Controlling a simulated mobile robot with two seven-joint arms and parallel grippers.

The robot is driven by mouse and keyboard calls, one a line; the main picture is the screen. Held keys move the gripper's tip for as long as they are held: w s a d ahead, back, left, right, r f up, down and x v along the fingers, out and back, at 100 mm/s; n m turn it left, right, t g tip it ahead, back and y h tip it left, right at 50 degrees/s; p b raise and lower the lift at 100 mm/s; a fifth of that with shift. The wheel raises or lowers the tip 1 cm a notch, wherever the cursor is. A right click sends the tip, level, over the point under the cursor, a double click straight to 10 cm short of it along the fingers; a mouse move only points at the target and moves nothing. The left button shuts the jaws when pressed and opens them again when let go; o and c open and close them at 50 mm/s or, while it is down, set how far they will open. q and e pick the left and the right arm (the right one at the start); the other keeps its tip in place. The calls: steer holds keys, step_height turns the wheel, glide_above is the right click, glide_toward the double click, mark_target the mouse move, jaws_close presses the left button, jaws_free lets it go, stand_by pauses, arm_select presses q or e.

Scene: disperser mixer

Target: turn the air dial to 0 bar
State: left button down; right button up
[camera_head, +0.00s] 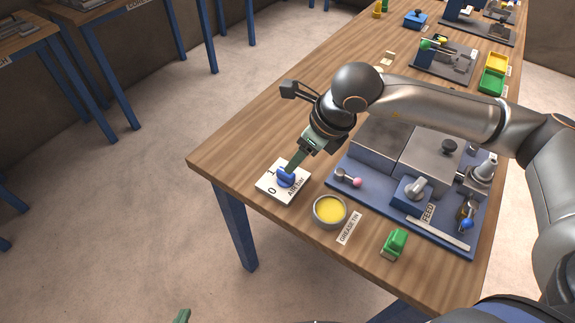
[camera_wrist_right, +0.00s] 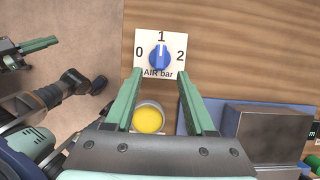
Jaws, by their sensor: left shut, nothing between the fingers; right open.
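The air dial is a blue knob (camera_head: 286,179) on a white plate (camera_head: 270,190) marked 0, 1 and 2, near the table's left corner. In the right wrist view the knob (camera_wrist_right: 160,57) appears to point at 1. My right gripper (camera_head: 291,167) reaches down to the dial from above in the head view. In its wrist view the gripper (camera_wrist_right: 160,76) is open, with its fingertips to either side of the plate's lower part; I cannot tell whether they touch the knob. My left gripper (camera_head: 182,315) shows only as a green tip at the bottom edge, over the floor, away from the dial.
A grease tin (camera_head: 330,210) with yellow contents stands right beside the dial plate. A blue-based machine (camera_head: 400,207) and a green block (camera_head: 394,243) are further right. The table's left edge lies close to the dial, with open floor beyond.

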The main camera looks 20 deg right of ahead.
mark_target(286, 176)
steer(key=x, duration=0.7)
steer(key=shift+w+f+p, duration=0.15)
steer(key=shift+f+p, duration=0.05)
steer(key=shift+p, duration=0.1)
steer(key=shift+c, duration=0.3)
jaws_close()
